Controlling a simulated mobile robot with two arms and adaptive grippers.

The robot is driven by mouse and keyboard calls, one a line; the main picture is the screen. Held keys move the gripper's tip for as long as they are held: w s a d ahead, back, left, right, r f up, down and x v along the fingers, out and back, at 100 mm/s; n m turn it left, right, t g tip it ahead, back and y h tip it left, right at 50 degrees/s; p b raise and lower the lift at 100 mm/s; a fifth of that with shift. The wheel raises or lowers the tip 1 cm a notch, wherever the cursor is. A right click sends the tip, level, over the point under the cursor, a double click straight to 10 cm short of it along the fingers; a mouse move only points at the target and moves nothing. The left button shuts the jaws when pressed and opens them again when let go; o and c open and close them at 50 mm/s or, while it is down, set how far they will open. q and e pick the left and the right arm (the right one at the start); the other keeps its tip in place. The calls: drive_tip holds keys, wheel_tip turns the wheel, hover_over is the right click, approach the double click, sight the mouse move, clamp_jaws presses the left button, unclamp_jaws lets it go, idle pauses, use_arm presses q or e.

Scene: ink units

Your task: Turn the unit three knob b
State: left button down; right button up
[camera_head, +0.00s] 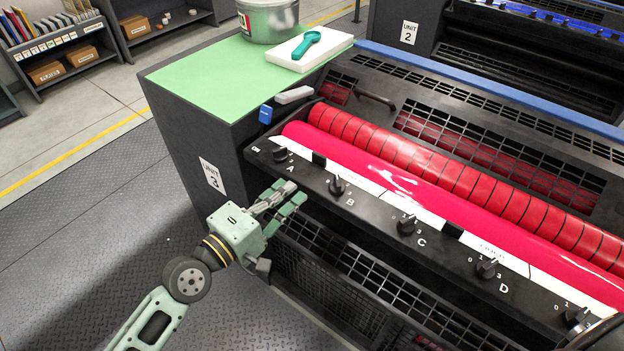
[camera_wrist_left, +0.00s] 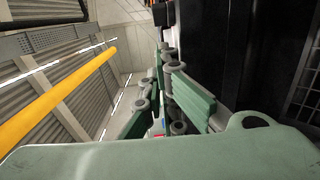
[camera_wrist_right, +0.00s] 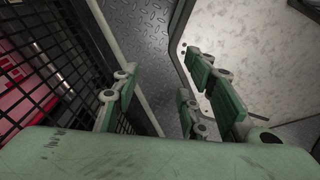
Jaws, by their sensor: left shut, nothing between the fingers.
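Unit three is the black machine with a "UNIT 3" label (camera_head: 212,176) on its side. Knob B (camera_head: 337,186) is a small black pointer knob on the front rail, with the letter B below it. My left gripper (camera_head: 292,193) is shut and empty, in front of the rail between knobs A and B, left of knob B and apart from it. Its fingers also show in the left wrist view (camera_wrist_left: 165,105); knob B is not clearly seen there. My right gripper (camera_wrist_right: 165,95) shows only in its wrist view, fingers apart and empty, beside a black mesh guard.
Knob A (camera_head: 280,154), knob C (camera_head: 407,225) and knob D (camera_head: 487,268) sit along the same rail. A red roller (camera_head: 400,180) lies behind it. A mesh guard (camera_head: 340,270) is below. Open floor (camera_head: 90,210) lies to the left.

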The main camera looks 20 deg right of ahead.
sight(312, 186)
use_arm(q)
drive_tip(key=d, duration=0.1)
drive_tip(key=d+p, duration=0.1)
drive_tip(key=d, duration=0.1)
drive_tip(key=d+p, duration=0.1)
drive_tip(key=d, duration=0.1)
drive_tip(key=shift+w+r, duration=0.1)
drive_tip(key=shift+w, duration=0.25)
drive_tip(key=shift+d, duration=0.3)
use_arm(e)
drive_tip(key=shift+a+r, duration=0.95)
drive_tip(key=shift+r, duration=0.3)
use_arm(q)
drive_tip(key=shift+s, duration=0.1)
